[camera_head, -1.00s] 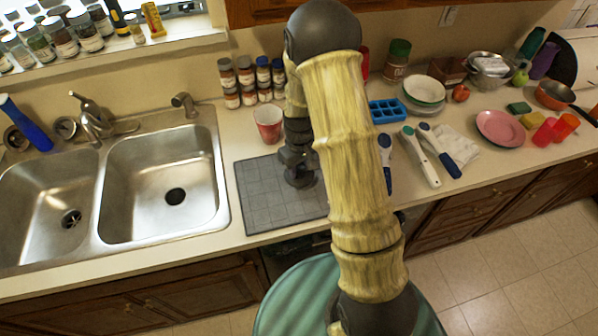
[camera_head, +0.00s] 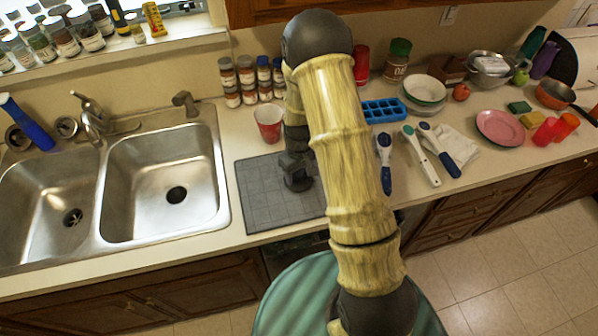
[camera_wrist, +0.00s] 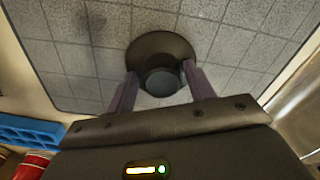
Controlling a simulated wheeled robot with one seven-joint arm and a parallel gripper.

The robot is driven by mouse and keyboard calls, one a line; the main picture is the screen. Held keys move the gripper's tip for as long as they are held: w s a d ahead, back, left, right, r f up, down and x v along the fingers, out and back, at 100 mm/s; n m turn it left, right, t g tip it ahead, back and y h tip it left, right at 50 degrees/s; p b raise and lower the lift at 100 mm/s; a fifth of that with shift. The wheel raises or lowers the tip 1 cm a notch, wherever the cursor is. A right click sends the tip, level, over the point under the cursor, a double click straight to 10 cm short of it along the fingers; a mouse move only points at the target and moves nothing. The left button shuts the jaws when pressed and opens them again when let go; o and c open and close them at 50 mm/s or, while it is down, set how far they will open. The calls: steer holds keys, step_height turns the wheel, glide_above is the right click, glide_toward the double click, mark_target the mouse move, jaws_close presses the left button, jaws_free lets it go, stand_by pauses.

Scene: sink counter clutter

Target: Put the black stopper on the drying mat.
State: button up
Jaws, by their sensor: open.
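The black stopper (camera_wrist: 160,45) lies on the grey drying mat (camera_wrist: 235,45), its round wide flange against the mat and its knob toward the wrist camera. My gripper (camera_wrist: 160,72) is open, with one finger on each side of the knob; whether either finger touches it I cannot tell. In the head view, my gripper (camera_head: 293,165) is low over the drying mat (camera_head: 255,200), right of its middle. A dark round shape just under it looks like the stopper (camera_head: 301,185), mostly hidden by the gripper.
A double steel sink (camera_head: 160,190) is left of the mat. A red cup (camera_head: 268,122) stands at the mat's back edge, with several spice jars (camera_head: 247,82) behind. A blue ice tray (camera_head: 383,111) and a blue-handled utensil (camera_head: 385,165) lie to the right. The mat's left part is clear.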

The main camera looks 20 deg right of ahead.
mark_target(299, 173)
steer(key=shift+s, duration=0.1)
steer(key=shift+d+r, duration=0.2)
steer(key=shift+r, duration=0.35)
step_height(299, 173, up, 11)
steer(key=b, duration=0.3)
steer(key=shift+a+r, duration=0.1)
steer(key=s+r+m+t, duration=0.1)
steer(key=s+r+m, duration=0.1)
steer(key=s, duration=0.5)
steer(key=s+r+m+t, duration=0.1)
steer(key=s+r+m, duration=0.1)
steer(key=s, duration=0.6)
steer(key=shift+s+r+t, duration=0.2)
steer(key=shift+r+t, duration=0.1)
steer(key=shift+r, duration=0.6)
